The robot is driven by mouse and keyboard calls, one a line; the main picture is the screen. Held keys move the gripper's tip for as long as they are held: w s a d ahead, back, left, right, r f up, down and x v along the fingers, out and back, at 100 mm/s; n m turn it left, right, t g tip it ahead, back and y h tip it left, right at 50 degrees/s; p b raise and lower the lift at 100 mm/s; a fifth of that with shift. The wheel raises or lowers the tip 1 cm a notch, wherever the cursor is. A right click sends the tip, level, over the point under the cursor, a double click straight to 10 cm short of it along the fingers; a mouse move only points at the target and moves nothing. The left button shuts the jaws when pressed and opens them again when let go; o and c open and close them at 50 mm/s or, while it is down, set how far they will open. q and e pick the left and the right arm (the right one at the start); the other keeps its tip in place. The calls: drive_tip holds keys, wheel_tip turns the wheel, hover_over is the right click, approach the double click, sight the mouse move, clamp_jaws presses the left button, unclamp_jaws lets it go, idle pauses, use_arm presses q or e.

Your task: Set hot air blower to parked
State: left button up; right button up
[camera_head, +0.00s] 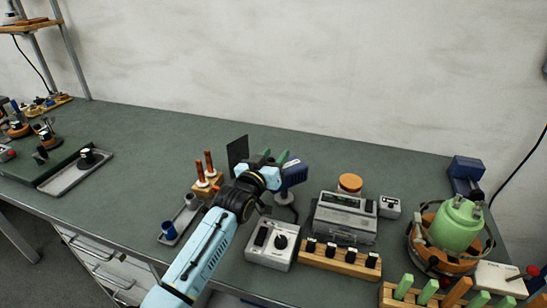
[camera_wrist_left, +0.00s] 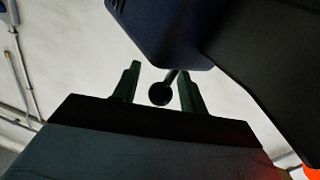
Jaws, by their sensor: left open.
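The blue body (camera_head: 294,174), which looks like the hot air blower, stands on the bench just right of my left gripper (camera_head: 274,157). In the left wrist view, a dark blue housing (camera_wrist_left: 165,30) fills the top. A dark ball knob (camera_wrist_left: 159,93) on a short stem hangs from it. My left gripper's green fingers (camera_wrist_left: 160,80) are open, one on each side of the knob, with visible gaps. I cannot tell the knob's depth between them. My wrist hides part of the blower in the head view. My right gripper is not in view.
A dark upright plate (camera_head: 237,153) and a wooden block with red-handled tools (camera_head: 207,184) stand left. A grey instrument (camera_head: 345,217) stands right.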

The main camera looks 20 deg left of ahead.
use_arm(q)
drive_tip(key=shift+c, duration=0.4)
clamp_jaws()
drive_tip(key=shift+w+r+m+h, duration=0.15)
drive_tip(key=shift+m+h, duration=0.35)
drive_tip(key=shift+h, duration=0.1)
drive_tip(key=shift+a+h, duration=0.1)
drive_tip(key=shift+h, duration=0.4)
drive_tip(key=shift+m+g, duration=0.3)
drive_tip(key=shift+o, duration=0.4)
unclamp_jaws()
